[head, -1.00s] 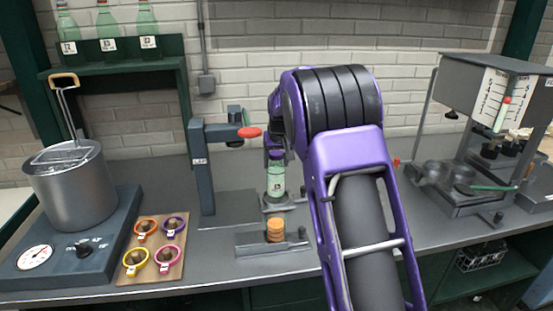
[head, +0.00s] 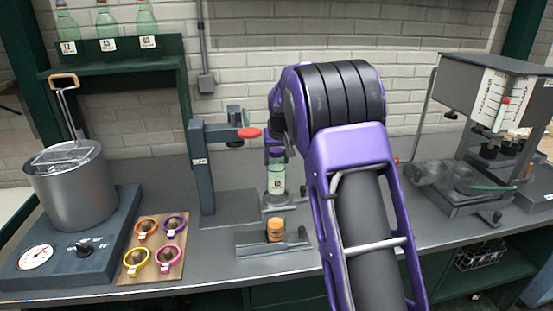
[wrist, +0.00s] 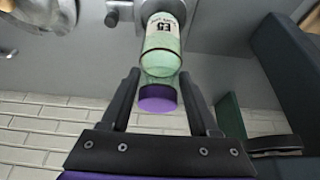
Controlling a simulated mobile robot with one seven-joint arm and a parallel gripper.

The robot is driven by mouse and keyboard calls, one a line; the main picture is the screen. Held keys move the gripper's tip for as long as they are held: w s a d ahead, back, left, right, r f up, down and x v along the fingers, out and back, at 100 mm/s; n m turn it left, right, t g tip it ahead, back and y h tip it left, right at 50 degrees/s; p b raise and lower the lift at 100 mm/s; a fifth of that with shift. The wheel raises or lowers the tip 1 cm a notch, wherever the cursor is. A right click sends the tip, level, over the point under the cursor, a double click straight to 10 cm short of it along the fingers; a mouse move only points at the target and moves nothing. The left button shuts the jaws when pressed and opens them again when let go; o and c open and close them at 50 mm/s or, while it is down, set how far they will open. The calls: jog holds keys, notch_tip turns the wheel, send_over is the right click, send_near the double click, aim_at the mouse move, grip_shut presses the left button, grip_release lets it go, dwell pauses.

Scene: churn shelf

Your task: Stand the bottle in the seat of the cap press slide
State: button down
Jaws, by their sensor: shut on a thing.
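The bottle (head: 276,178) is pale green glass with a white label and a purple cap. It stands upright in the head view, its base at a small grey fitting (head: 277,206) beside the cap press (head: 203,165). I cannot tell whether the base is fully seated there. In the wrist view the bottle (wrist: 162,60) lies between the fingers of my gripper (wrist: 159,73), cap towards the palm, its label reading E5.
A brown cork-like piece (head: 276,230) sits on a grey rail in front of the bottle. The press has a red knob (head: 249,133). A board of coloured rings (head: 152,250) and a metal pot (head: 72,190) stand left.

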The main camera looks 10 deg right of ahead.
jog(key=shift+f+b, duration=0.4)
jog(key=shift+f, duration=0.35)
jog(key=shift+f, duration=0.3)
jog(key=shift+f+b, duration=0.15)
jog(key=shift+b, duration=0.15)
dwell(0.4)
jog(key=shift+f, duration=0.2)
dwell(0.3)
jog(key=shift+c, duration=0.3)
grip_release()
